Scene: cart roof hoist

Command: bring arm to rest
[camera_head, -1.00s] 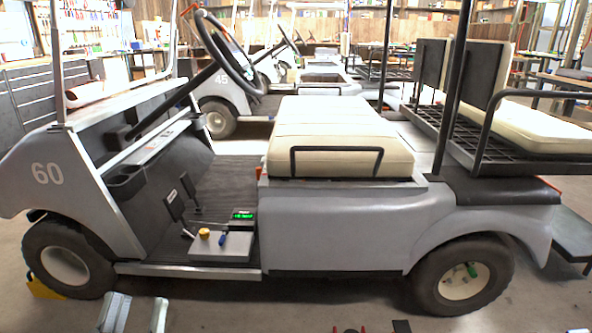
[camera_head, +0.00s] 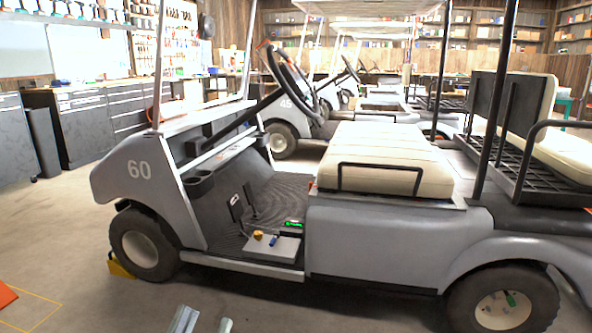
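My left gripper (camera_head: 205,319) pokes up at the bottom edge of the head view. Only its two pale metal finger ends show, with a gap between them and nothing held there. It is in front of a grey golf cart (camera_head: 370,240) marked 60, apart from it in the picture. The rest of my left arm is out of the picture. My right gripper is not in view.
The cart has a cream seat (camera_head: 385,160) and a steering wheel (camera_head: 290,85). A small box (camera_head: 272,248) with a yellow knob sits on its floor. A yellow chock (camera_head: 120,267) touches the front wheel. Dark cabinets (camera_head: 90,125) stand behind left.

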